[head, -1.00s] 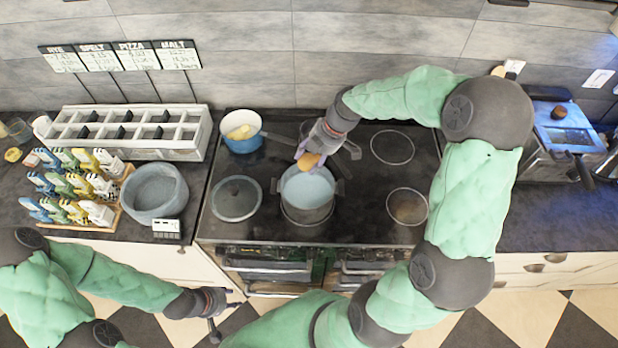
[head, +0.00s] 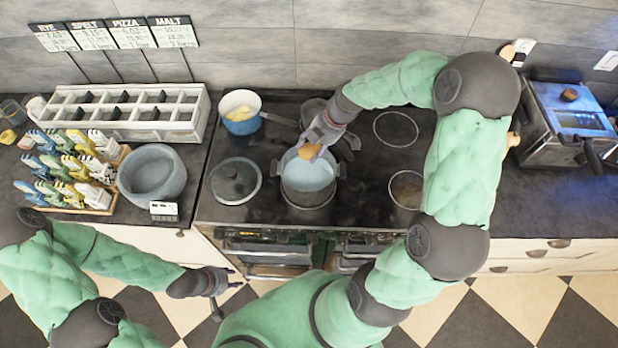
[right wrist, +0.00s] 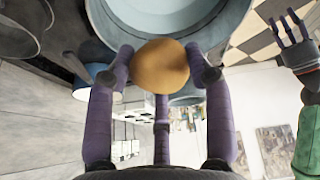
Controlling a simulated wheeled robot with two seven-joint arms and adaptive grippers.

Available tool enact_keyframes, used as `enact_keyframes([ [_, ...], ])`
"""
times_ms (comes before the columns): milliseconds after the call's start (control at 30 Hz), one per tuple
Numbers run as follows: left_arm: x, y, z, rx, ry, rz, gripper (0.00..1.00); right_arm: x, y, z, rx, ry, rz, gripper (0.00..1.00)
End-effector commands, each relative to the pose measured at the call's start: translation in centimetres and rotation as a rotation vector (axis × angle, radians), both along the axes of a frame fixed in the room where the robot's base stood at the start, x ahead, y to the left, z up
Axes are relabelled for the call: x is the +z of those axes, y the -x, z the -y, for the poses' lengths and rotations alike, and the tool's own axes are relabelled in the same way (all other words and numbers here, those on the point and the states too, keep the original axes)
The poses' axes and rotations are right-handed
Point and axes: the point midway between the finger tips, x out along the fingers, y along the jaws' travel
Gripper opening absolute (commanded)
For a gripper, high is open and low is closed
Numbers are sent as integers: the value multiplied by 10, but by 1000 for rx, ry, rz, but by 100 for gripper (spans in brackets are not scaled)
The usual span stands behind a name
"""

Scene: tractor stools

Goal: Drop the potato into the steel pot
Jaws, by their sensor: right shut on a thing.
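The tan, rounded potato (head: 309,151) is between the fingers of my right gripper (head: 311,149), at the far side of the steel pot (head: 306,197). The pot stands on the stove with its opening showing pale blue inside. In the right wrist view the potato (right wrist: 160,66) is between purple fingers, with the pot (right wrist: 100,22) behind it. The potato appears above the pot's rim; the exact height is unclear. My left gripper (head: 228,300) is open and empty in front of the stove, and also shows in the right wrist view (right wrist: 290,42).
A blue pot (head: 241,121) with yellowish food stands back left on the stove. A lidded pan (head: 235,182) sits left of the steel pot. A dark pan (head: 312,108) lies behind my right gripper. The right burners (head: 395,129) are clear.

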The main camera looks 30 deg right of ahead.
Motion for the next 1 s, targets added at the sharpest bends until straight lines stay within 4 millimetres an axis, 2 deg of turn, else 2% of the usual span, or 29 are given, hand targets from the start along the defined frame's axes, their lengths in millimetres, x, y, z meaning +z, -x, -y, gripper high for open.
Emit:
enact_keyframes([
  [167, 0, 0, 0, 0, 0, 0, 40, 1, 0, 0, 0, 0, 1, 16],
  [200, 0, 0, 0, 0, 0, 0, 40, 1, 0, 0, 0, 0, 1, 64],
  [267, 0, 0, 0, 0, 0, 0, 40, 1, 0, 0, 0, 0, 1, 80],
  [667, 0, 0, 0, 0, 0, 1, 40, 3, 0, 1, 0, 0, 1, 80],
  [767, 0, 0, 0, 0, 0, 0, 40, 10, 1, 4, -2, 0, 2, 80],
  [1000, 0, 0, 0, 0, 0, 0, 40, 51, 10, 20, -3, 3, 5, 80],
])
